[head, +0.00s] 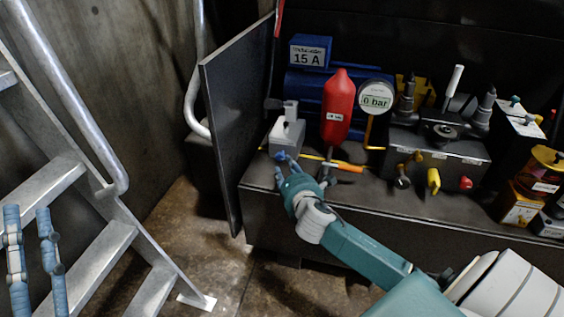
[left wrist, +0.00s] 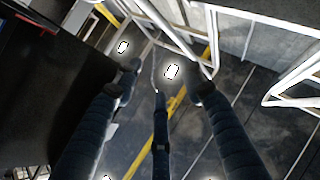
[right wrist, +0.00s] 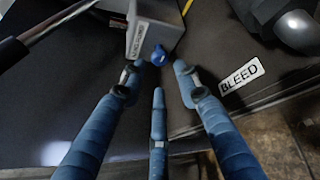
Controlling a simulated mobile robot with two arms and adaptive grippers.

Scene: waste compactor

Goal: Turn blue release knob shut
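The blue release knob (right wrist: 158,56) sits on the lower end of a grey labelled block (right wrist: 150,30) in the right wrist view. In the head view the knob (head: 280,155) is a small blue spot at the front of the grey block (head: 287,134). My right gripper (right wrist: 158,75) is open, its three blue fingers spread. The knob shows between and just beyond the fingertips; I cannot tell whether any finger touches it. In the head view the right gripper (head: 287,172) is just below the knob. My left gripper (head: 32,212) is open and empty at the lower left.
A red cylinder (head: 338,108), a 0 bar gauge (head: 375,98) and a valve block (head: 435,160) stand right of the grey block. A dark upright panel (head: 232,120) stands close on the left. Metal stairs (head: 105,240) are farther left. A BLEED label (right wrist: 241,76) is near the right finger.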

